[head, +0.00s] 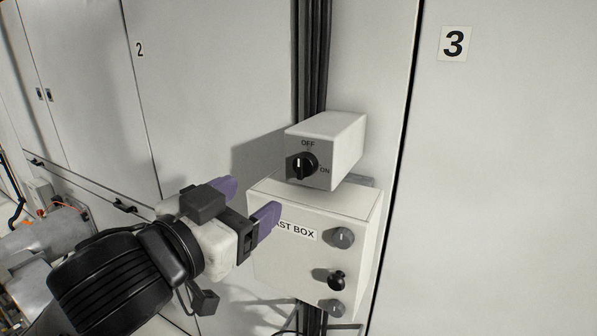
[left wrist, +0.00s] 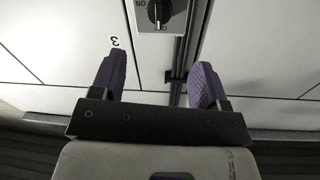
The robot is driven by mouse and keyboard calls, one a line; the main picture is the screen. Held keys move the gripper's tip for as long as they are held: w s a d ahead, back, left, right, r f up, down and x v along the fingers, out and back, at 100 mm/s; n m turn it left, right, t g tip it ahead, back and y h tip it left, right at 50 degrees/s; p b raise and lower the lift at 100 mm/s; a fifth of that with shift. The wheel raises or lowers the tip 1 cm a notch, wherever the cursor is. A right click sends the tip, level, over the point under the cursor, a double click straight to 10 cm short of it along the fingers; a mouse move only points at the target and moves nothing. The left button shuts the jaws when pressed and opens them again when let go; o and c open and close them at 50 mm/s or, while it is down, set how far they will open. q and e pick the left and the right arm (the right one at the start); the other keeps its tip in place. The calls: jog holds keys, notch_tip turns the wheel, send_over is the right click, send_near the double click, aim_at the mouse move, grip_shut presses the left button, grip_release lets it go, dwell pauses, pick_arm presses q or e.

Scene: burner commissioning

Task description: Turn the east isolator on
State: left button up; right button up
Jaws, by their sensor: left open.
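The east isolator is a small white box (head: 345,140) with a black rotary knob (head: 301,166) on its front. OFF is printed above the knob and ON to its right. The knob's pale mark stands upright, toward OFF. My left gripper (head: 245,203) has purple fingers, spread apart and empty, left of and below the knob and in front of the lower box. In the left wrist view the knob (left wrist: 159,11) shows at the top edge, beyond and between the open fingers (left wrist: 160,62), partly cut off. My right gripper is not in view.
A larger white box (head: 270,262), its label partly hidden by a finger and ending "AST BOX", sits below the isolator with several dark knobs. Black cables (head: 311,55) run down the wall behind. Panels numbered 2 and 3 flank it. Machinery (head: 45,240) stands at lower left.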

aim_at(298, 169)
pick_arm(q)
jog(key=p+x, duration=0.2)
jog(key=x, duration=0.9)
jog(key=shift+r+p, duration=0.1)
jog(key=shift+p, duration=0.25)
jog(key=shift+x, duration=0.95)
jog(key=c, duration=0.9)
